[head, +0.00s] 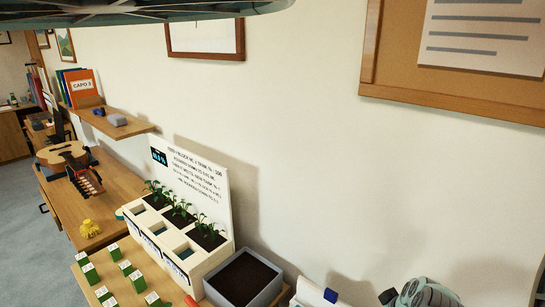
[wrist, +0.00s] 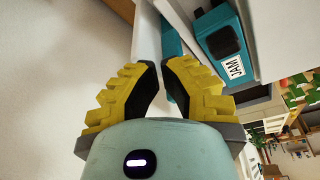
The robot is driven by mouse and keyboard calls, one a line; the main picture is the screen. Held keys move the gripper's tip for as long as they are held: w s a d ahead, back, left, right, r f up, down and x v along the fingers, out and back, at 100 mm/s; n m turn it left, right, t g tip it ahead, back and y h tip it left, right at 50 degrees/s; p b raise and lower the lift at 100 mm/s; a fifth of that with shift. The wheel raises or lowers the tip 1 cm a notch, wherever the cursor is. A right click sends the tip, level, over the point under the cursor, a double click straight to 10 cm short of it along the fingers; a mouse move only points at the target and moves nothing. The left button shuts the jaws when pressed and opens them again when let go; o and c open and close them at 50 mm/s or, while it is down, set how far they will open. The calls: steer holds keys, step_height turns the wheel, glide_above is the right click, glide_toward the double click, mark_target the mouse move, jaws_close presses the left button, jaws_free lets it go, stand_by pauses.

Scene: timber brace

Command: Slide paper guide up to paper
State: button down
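My gripper (wrist: 161,68) has two stepped yellow fingers with dark pads, seen in the wrist view. Their tips are close together with a narrow gap; I cannot tell whether anything thin is between them. Just beyond the tips is a white and teal body (wrist: 173,38). To its right is a teal part with a dark recess (wrist: 222,40) and a white label reading "JAM" (wrist: 235,67). I cannot make out the paper guide or the paper for certain. In the head view, a white object with a blue part (head: 314,294) is cut off at the bottom edge.
A white planter (head: 178,236) with seedlings and a sign stands on the wooden bench. A grey tray of soil (head: 244,279) is beside it, and several small green boxes (head: 127,268) stand in front. A wooden shelf (head: 107,122) and a framed board (head: 456,99) are on the wall.

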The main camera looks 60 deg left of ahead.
steer(key=a+p+v, duration=0.1)
steer(key=p+v, duration=0.3)
steer(key=v, duration=0.6)
steer(key=shift+w+a+r, duration=0.2)
steer(key=shift+w+r, duration=0.05)
steer(key=shift+w, duration=0.3)
stand_by(0.5)
